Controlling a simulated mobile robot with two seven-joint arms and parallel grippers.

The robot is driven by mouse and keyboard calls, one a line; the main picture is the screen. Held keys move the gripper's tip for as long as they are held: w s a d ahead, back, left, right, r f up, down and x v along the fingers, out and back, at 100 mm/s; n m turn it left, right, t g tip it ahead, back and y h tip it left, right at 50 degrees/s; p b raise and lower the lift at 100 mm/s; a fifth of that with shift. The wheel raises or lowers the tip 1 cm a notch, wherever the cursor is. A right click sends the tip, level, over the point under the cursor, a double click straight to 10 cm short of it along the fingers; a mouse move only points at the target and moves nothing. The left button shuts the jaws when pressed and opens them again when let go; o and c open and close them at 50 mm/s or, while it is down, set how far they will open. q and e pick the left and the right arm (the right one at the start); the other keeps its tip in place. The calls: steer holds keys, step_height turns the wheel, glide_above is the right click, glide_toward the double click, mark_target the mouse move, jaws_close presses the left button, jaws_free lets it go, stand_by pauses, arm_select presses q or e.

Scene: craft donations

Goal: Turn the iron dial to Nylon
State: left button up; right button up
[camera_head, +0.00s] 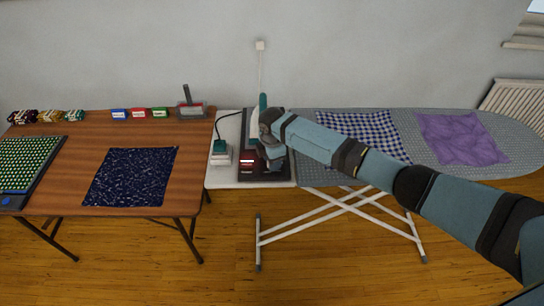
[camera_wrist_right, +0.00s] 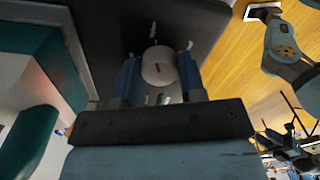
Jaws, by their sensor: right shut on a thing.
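The dial (camera_wrist_right: 158,65) is a pale round knob with a short red mark, seen in the right wrist view on a dark panel. My right gripper (camera_wrist_right: 160,80) is shut on the dial, with a blue finger at either side. Small white marks show around the dial, but I cannot read any setting name. In the head view my right gripper (camera_head: 270,150) is over the dark base (camera_head: 247,175), which has a red label, and hides the dial. A teal and white iron (camera_head: 263,101) stands upright behind the gripper, partly hidden. My left gripper is not in view.
A teal and white item (camera_head: 220,154) with a cord stands left of the base. The ironing board (camera_head: 300,177) holds checked cloth (camera_head: 350,126) and purple cloth (camera_head: 460,138).

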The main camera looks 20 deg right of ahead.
stand_by(0.3)
steer(key=o, duration=0.9)
steer(key=shift+r, duration=0.15)
step_height(320, 180, up, 14)
steer(key=shift+f+b, duration=0.15)
steer(key=shift+b, duration=0.5)
steer(key=shift+f, duration=0.1)
